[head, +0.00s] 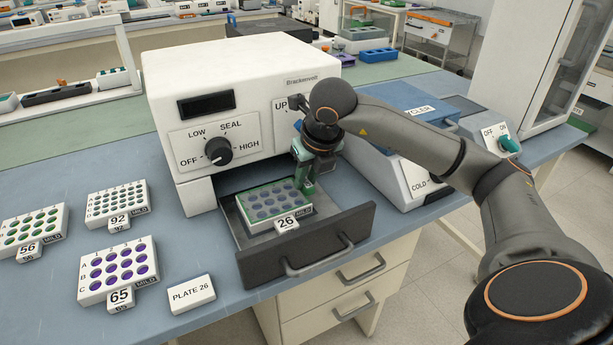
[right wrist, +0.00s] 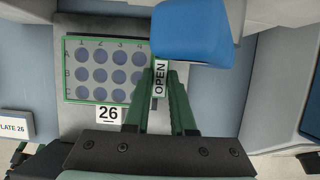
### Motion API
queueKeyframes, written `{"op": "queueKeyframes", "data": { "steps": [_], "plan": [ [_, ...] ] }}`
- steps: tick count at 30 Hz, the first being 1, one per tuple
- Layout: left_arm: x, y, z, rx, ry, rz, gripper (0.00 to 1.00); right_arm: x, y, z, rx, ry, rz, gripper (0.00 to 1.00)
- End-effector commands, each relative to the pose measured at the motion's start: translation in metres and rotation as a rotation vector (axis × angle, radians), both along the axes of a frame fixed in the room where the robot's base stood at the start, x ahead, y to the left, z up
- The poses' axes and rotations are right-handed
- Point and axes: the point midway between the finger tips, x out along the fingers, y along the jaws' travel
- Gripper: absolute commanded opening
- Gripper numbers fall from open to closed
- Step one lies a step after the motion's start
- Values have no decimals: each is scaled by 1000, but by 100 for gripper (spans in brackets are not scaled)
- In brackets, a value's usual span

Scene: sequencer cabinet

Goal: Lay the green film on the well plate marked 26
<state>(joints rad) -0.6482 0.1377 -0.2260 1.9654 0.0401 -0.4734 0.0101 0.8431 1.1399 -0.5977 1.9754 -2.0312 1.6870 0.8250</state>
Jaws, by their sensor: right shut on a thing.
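The well plate marked 26 (head: 262,226) sits in the open drawer of the white sealer. It also shows in the right wrist view, with its number tag (right wrist: 109,114) in front. The green film (right wrist: 92,103), clear with a green border, lies over the plate's top and lines up with it closely. The film's green edge also shows in the head view (head: 247,194). I cannot tell whether it touches the plate all over. My right gripper (head: 304,178), with green fingers, is shut on the film's right edge, at the plate's right side. My left gripper is out of view.
The sealer (head: 240,70) stands behind the drawer (head: 310,245). Plates 56 (head: 33,225), 92 (head: 118,198) and 65 (head: 118,268) and a card reading PLATE 26 (head: 191,294) lie left. A blue-lidded cycler (head: 400,105) stands right. A white OPEN label (right wrist: 160,77) shows between my fingers.

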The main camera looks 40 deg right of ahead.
Motion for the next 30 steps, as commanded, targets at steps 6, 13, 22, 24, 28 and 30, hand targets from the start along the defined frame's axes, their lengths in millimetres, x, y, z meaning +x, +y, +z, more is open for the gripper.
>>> {"op": "queueKeyframes", "data": {
  "steps": [6, 13, 22, 24, 28, 30],
  "plan": [
    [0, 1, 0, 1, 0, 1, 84, 0, 0, 0, 0, 0, 0, 26],
    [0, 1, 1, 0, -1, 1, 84, 0, 0, 0, 0, 0, 0, 52],
    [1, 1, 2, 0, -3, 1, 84, 0, 0, 0, 0, 1, 0, 58],
    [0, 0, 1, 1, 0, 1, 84, 0, 0, 0, 0, 1, 0, 58],
    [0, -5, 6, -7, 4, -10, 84, -3, 1, 12, -1, -4, 0, 58],
    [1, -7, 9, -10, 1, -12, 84, -8, 2, 25, -1, -5, 2, 58]
  ]
}}
